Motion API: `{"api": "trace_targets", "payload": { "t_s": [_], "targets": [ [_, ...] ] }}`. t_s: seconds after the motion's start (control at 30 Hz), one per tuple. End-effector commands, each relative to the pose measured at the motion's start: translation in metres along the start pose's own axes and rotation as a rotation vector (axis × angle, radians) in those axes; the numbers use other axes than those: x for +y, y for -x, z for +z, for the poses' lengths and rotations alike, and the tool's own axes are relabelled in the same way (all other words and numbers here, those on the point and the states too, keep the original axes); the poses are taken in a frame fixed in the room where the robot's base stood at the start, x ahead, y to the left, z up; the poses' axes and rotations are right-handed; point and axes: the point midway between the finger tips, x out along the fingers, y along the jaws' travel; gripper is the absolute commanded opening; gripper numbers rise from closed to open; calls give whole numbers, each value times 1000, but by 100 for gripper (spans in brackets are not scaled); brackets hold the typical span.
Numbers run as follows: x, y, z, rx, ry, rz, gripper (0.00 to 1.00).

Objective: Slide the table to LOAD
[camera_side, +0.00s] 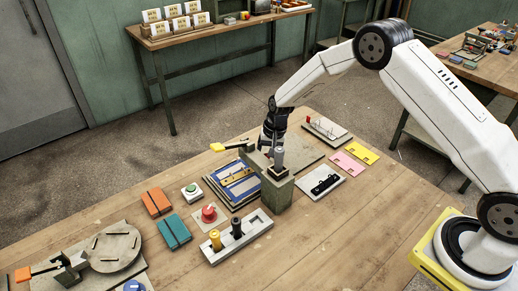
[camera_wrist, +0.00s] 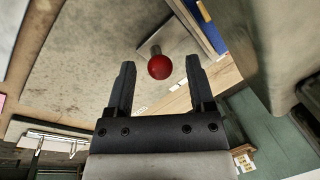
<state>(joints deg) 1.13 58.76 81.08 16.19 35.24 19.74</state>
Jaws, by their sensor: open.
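My gripper (camera_side: 268,147) points down beside a grey-green post (camera_side: 278,190) with a silver cylinder on top. In the wrist view my gripper (camera_wrist: 160,64) has its two dark fingers apart. A red ball knob (camera_wrist: 159,67) on a short stem shows between the fingertips; whether it lies between them or beyond them I cannot tell. The knob is hidden in the side view. A blue-edged stacked plate (camera_side: 236,188) with a yellow strip lies left of the post. A grey plate (camera_wrist: 85,55) fills much of the wrist view.
A yellow lever (camera_side: 230,146) sticks out left of my gripper. A red knob on a plate (camera_side: 209,214), a green button (camera_side: 190,190) and a block with yellow and black pegs (camera_side: 236,240) stand nearby.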

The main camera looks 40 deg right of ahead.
Motion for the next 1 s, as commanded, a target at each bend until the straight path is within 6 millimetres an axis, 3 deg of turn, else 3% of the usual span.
{"api": "trace_targets", "payload": {
  "t_s": [0.13,0.3,0.37,1.0],
  "targets": [
    [0,0,0,0,0,0,69],
    [0,0,0,0,0,0,15],
    [0,0,0,0,0,0,0],
    [0,0,0,-1,-1,0,0]
  ]
}}
